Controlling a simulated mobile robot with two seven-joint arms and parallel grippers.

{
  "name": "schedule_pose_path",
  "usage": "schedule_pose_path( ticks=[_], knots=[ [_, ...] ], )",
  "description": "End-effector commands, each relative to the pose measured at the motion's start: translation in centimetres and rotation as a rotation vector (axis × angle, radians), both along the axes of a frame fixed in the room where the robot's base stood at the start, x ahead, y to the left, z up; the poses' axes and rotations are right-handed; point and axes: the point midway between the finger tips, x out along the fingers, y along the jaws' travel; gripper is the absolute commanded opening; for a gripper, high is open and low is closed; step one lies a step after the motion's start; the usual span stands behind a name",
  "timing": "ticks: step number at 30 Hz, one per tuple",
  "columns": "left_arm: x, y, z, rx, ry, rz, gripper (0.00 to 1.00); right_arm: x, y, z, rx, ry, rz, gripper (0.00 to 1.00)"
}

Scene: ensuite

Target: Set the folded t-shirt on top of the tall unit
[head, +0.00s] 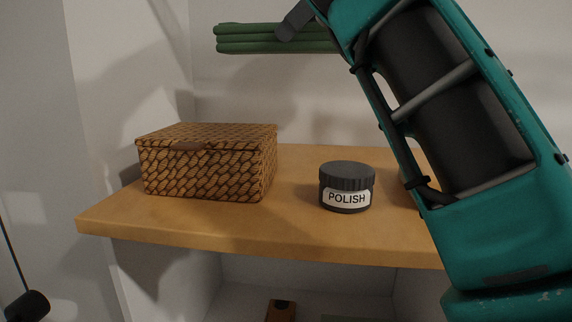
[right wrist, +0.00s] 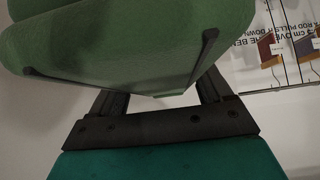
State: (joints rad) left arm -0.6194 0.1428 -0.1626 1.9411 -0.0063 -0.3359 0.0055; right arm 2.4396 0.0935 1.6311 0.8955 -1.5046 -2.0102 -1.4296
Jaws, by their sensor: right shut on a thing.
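The folded t-shirt (head: 255,40) is green, in flat stacked layers, and is held level in the air above the back of the wooden top. My right gripper (head: 295,22) is shut on its right end; the arm comes in from the upper right. In the right wrist view the green t-shirt (right wrist: 130,45) fills the space between the dark fingers. The unit with the wooden top (head: 250,232), apparently the tall unit, stands below, with white sides and an open shelf space. My left gripper is not in view.
A lidded woven basket (head: 205,165) stands on the left of the top. A dark-lidded polish jar (head: 347,187) stands right of the middle. My right arm hides the top's right end, where another object partly shows. Bare wood lies between basket and jar.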

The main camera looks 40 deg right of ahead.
Motion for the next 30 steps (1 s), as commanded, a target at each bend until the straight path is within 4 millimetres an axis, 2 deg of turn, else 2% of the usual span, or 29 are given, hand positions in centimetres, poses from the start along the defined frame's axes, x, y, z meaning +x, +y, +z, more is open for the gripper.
schedule_pose_path(
  ticks=[4,7,11,18,21,30],
  knots=[
    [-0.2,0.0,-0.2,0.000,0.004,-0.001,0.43,0.1,0.1,-1.5,0.003,0.003,-0.001,0.38],
    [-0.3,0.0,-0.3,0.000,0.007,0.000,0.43,0.0,0.1,-3.3,0.002,0.004,-0.004,0.38],
    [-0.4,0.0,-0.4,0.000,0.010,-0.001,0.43,0.0,0.1,-6.3,0.001,0.005,-0.004,0.38],
    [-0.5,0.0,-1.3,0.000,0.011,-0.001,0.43,0.0,0.1,-12.7,0.001,0.005,-0.002,0.38],
    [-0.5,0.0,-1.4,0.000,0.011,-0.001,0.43,0.0,0.0,-14.4,0.000,0.002,-0.003,0.38],
    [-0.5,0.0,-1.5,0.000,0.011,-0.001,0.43,0.0,0.0,-16.8,0.000,0.001,-0.001,0.38]
  ],
)
